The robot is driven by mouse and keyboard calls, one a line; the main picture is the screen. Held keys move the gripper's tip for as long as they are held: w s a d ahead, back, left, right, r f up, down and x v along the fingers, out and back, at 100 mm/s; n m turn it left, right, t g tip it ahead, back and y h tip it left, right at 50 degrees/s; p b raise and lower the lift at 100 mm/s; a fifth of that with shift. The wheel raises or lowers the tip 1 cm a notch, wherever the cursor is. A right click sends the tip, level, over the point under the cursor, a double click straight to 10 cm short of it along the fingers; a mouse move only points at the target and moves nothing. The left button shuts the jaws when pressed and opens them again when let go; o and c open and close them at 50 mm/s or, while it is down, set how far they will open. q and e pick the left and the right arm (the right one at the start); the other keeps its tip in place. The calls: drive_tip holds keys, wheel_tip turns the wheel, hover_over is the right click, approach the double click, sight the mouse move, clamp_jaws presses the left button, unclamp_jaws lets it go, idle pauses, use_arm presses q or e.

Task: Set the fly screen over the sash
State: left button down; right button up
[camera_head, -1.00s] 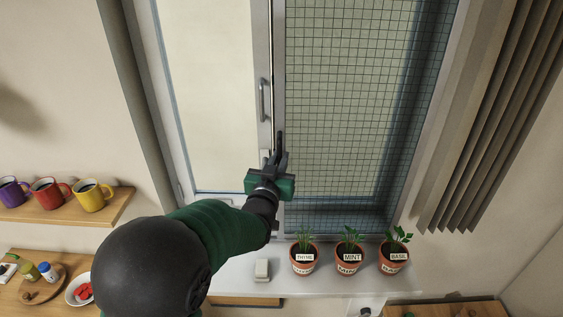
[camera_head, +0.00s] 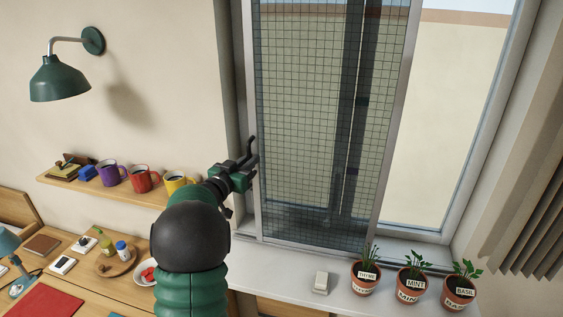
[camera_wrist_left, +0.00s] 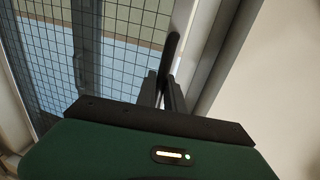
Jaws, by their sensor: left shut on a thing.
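The fly screen (camera_head: 310,110), a dark grid mesh in a pale frame, stands upright across the left part of the window. Its left edge is close to the left window jamb. The sash behind it shows through the mesh as darker upright bars; the right pane (camera_head: 440,120) is bare of mesh. My left gripper (camera_head: 248,160) is at the screen's left edge, shut on its dark grip. In the left wrist view the fingers (camera_wrist_left: 167,92) close at the dark grip beside the mesh (camera_wrist_left: 120,50); the exact contact is partly hidden. My right gripper is not in view.
Potted thyme (camera_head: 366,278), mint (camera_head: 412,285) and basil (camera_head: 461,285) stand on the sill's right side, with a small white block (camera_head: 320,283) to their left. A shelf with mugs (camera_head: 142,179) is beside my left arm. Slatted blinds (camera_head: 530,220) hang at the right.

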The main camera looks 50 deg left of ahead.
use_arm(q)
drive_tip(key=s+a+p, duration=0.1)
drive_tip(key=s+a, duration=0.4)
drive_tip(key=a, duration=0.3)
drive_tip(key=shift+p, duration=0.3)
drive_tip(key=shift+s+a+r, duration=0.1)
drive_tip(key=shift+a, duration=0.05)
drive_tip(key=c, duration=1.5)
unclamp_jaws()
drive_tip(key=shift+a, duration=0.15)
drive_tip(key=shift+o, duration=0.2)
drive_tip(key=shift+a+f, duration=0.15)
drive_tip(key=shift+f, duration=0.05)
